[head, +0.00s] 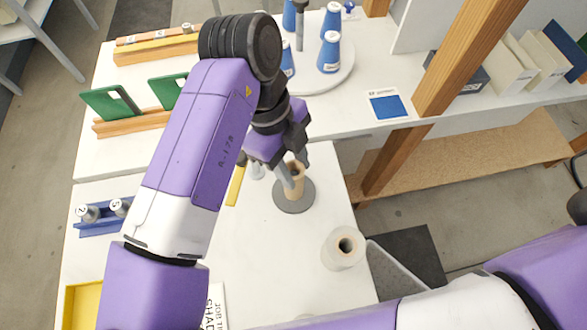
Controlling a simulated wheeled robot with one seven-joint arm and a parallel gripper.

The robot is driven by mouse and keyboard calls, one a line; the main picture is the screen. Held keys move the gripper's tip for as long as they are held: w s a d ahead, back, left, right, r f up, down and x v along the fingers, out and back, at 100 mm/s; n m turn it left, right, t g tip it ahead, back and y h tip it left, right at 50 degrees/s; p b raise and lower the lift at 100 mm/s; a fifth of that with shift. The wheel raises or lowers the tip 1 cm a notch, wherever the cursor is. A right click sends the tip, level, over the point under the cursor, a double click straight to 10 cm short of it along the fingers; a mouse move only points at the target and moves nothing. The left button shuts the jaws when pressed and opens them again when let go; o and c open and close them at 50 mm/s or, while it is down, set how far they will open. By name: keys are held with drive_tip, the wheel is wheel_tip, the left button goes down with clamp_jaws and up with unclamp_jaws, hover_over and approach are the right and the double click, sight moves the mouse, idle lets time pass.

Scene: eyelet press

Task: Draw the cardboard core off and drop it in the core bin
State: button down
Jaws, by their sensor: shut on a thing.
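The tan cardboard core (297,188) stands upright over a round grey base (294,204) on the white table. My gripper (294,174) comes down from above with its grey fingers shut on the upper part of the core. The fingers and the purple hand hide part of the core's top, and I cannot see whether a spindle runs inside it. No container is clearly marked as the core bin. A yellow tray (69,299) shows in part at the lower left, and I cannot tell whether it is that bin.
A pale roll (343,257) with a dark hole stands near the table's right edge. Blue cones (329,54) stand on a round white plate behind. A wooden post (440,85) rises at the right.

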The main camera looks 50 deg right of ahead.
drive_tip(key=shift+r+p, duration=0.35)
drive_tip(key=shift+r, duration=0.2)
wheel_tip(320, 180, up, 13)
drive_tip(key=p, duration=0.9)
drive_tip(key=shift+p, duration=0.4)
idle(2.1)
drive_tip(key=shift+f, duration=0.1)
